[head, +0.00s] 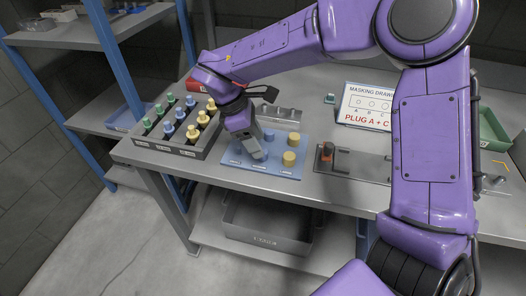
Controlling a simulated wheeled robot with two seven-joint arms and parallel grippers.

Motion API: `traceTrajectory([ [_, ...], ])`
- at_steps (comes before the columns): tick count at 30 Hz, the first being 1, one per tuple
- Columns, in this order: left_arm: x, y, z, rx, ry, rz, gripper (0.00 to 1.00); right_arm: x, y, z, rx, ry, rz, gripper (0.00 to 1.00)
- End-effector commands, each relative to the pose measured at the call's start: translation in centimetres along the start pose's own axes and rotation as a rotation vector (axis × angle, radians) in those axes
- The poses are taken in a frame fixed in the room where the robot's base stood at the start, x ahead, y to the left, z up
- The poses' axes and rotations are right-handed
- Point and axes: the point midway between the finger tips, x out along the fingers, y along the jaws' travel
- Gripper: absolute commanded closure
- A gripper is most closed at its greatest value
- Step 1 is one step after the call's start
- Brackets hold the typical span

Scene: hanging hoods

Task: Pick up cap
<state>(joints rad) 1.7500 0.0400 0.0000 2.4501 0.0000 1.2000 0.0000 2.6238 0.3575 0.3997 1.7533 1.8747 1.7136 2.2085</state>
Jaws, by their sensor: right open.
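Several small caps are in view. Green caps (157,109), blue caps (181,114) and yellow caps (203,117) stand in rows in a dark rack (148,152) on the left of the table. A blue cap (269,135) and two yellow caps, one further back (294,139) and one nearer (289,158), stand on a blue mat (235,166). My right gripper (256,154) points down over the mat, left of these caps. It is open, but its fingers hide what is between and behind them. My left gripper is out of view.
A sign reading "PLUG A + C" (368,104) stands at the back. A grey bin (268,224) sits on the lower shelf. A green tray (494,132) is at the far right.

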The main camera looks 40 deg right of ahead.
Motion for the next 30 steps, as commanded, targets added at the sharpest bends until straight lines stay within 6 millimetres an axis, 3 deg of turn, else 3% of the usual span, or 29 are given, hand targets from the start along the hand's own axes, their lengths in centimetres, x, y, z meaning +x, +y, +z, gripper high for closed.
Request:
traceTrajectory([
  [6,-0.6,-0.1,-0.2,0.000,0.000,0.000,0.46,2.9,0.1,0.1,0.000,-0.001,-0.001,0.40],
  [12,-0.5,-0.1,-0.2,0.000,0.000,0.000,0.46,3.0,0.1,0.1,0.000,0.000,0.000,0.40],
  [14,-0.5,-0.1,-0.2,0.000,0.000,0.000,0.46,3.0,0.2,0.1,0.000,0.000,0.000,0.57],
  [18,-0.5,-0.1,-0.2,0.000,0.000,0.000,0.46,3.0,0.2,0.1,0.000,0.000,0.000,0.99],
  [30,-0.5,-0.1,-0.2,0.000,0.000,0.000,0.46,2.2,0.2,0.4,0.001,0.001,0.003,0.99],
])
